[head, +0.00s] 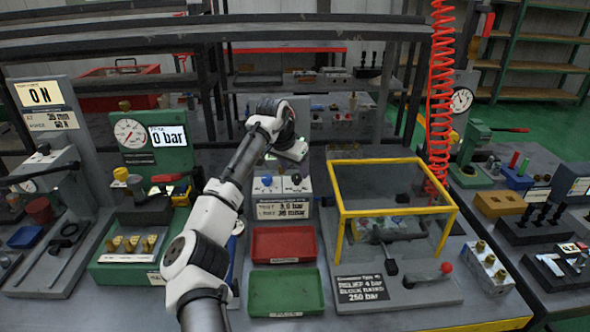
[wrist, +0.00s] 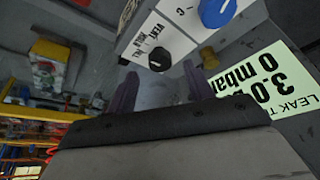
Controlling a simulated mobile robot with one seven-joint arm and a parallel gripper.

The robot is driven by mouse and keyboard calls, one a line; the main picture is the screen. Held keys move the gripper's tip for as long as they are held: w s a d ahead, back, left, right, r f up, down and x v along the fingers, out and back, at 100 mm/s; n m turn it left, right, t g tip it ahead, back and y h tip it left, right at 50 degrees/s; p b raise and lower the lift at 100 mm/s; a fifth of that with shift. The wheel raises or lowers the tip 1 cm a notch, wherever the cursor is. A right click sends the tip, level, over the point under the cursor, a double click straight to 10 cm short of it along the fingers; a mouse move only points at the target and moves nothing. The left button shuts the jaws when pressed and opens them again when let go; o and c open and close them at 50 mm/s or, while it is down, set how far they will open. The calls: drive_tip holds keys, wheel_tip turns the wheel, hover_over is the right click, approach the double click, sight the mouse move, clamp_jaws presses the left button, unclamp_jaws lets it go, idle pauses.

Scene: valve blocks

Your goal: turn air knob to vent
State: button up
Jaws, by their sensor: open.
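A pale valve box (head: 281,186) with a blue knob (head: 267,180) and a black knob (head: 297,179) stands behind the red tray. In the wrist view, the black knob (wrist: 160,60) has lettering beside it that seems to include "VENT", upside down and partly cut off; its white pointer mark shows. The blue knob (wrist: 217,12) is at the top edge. My gripper (wrist: 160,90) is open and empty, its two dark fingers apart just below the black knob in the picture, not visibly touching it. In the head view my gripper is mostly hidden behind my wrist, above the box.
A sign (wrist: 268,90) with pressure figures lies close to the right finger. A red tray (head: 284,244) and a green tray (head: 287,293) sit in front of the box. A yellow-framed clear guard (head: 392,162) stands to the right, a green gauge bench (head: 128,265) to the left.

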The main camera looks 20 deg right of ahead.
drive_tip(key=shift+x, duration=1.35)
drive_tip(key=shift+c, duration=0.4)
drive_tip(key=c, duration=0.9)
drive_tip(key=shift+p, duration=0.3)
drive_tip(key=shift+r, duration=0.1)
drive_tip(key=shift+r+m+g+h+p, duration=0.1)
drive_tip(key=shift+m+g+h+p, duration=0.2)
drive_tip(key=shift+m+p, duration=0.7)
drive_tip(key=shift+w+m+g+p, duration=0.15)
drive_tip(key=shift+m+g+p, duration=0.35)
drive_tip(key=shift+m+p, duration=0.55)
drive_tip(key=shift+w+f+m+g+p, duration=0.15)
drive_tip(key=shift+m+g, duration=0.3)
drive_tip(key=shift+m, duration=0.75)
drive_tip(key=shift+f+m+g+p, duration=0.1)
drive_tip(key=shift+m+g+p, duration=0.25)
drive_tip(key=shift+m, duration=0.8)
